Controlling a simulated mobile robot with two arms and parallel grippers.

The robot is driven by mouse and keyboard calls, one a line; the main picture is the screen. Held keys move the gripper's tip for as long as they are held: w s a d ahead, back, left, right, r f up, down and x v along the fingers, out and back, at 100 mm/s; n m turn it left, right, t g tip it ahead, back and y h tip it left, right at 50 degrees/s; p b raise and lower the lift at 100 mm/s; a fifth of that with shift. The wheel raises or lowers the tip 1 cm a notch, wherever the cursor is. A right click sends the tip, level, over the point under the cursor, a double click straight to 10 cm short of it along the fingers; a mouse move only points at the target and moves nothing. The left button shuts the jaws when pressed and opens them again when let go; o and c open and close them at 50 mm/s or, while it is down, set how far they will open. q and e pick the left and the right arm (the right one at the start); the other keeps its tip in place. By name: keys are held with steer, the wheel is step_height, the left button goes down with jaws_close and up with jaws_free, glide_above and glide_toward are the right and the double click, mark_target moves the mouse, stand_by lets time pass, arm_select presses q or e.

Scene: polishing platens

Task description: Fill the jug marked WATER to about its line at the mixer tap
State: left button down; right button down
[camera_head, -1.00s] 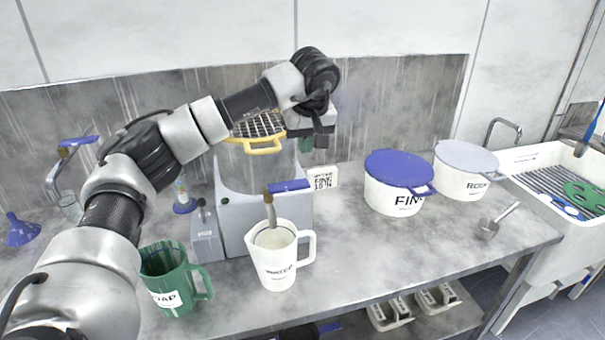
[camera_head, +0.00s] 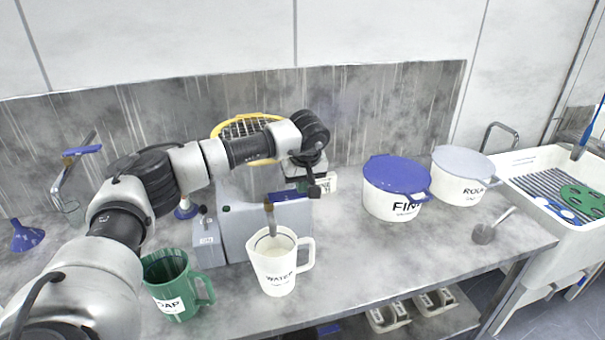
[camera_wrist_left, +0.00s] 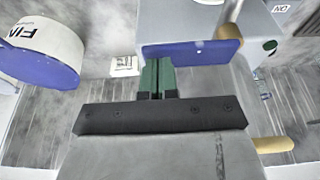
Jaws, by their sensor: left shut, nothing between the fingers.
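The white jug marked WATER (camera_head: 276,268) stands upright on the steel bench in front of the grey machine, its handle to the right. Its inside is mostly hidden; I cannot tell a water level. A grey curved tap (camera_head: 498,128) stands by the sink at the right; I cannot tell whether it is the mixer tap. My left gripper (camera_head: 315,189) is above the bench, behind and right of the jug and apart from it. In the left wrist view its green fingers (camera_wrist_left: 157,76) are together and empty. My right gripper is not in view.
A blue-lidded FIN pot (camera_head: 393,200) and a grey-lidded pot (camera_head: 460,188) stand right of the gripper. A green jug (camera_head: 172,300) stands left of the WATER jug. Bench between jug and FIN pot is clear.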

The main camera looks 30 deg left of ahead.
arm_select(q)
steer(key=f+b, duration=0.3)
steer(key=shift+w+d+f, duration=0.25)
steer(key=shift+d, duration=0.05)
steer(key=shift+w+r, duration=0.1)
steer(key=shift+r, duration=0.2)
steer(key=shift+r+p, duration=0.8)
steer(key=shift+r, duration=0.05)
